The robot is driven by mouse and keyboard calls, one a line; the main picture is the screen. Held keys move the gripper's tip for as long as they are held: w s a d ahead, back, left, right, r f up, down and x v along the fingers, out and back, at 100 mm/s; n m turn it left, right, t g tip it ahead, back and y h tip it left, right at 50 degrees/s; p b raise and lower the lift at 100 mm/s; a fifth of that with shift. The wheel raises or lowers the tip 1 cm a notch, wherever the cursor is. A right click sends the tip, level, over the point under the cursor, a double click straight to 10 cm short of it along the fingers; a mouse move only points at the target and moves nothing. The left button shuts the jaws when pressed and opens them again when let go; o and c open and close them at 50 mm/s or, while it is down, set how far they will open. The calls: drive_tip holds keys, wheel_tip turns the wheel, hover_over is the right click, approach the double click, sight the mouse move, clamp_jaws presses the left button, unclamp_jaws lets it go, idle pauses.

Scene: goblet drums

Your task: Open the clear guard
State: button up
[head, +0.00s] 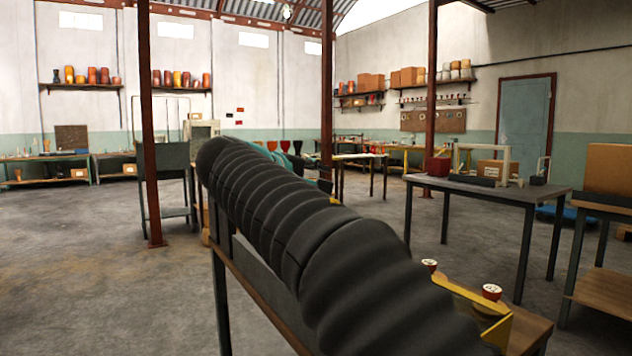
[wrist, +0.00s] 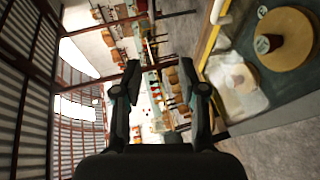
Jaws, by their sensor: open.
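I cannot pick out the clear guard with certainty. In the wrist view, a whitish, see-through-looking piece (wrist: 236,84) lies beside a yellow rail (wrist: 209,38) at the right; I cannot tell whether it is the guard. The gripper does not show in the head view.
A large black ribbed hose-like form (head: 290,225) crosses the head view and hides much of the near bench (head: 265,305). A yellow bracket (head: 495,325) stands by it, near red-and-white knobs (head: 491,291). A grey table (head: 500,190) stands right. Open floor (head: 80,270) lies left, past a red post (head: 148,150).

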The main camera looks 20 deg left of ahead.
drive_tip(key=v, duration=1.2)
drive_tip(key=shift+r, duration=0.1)
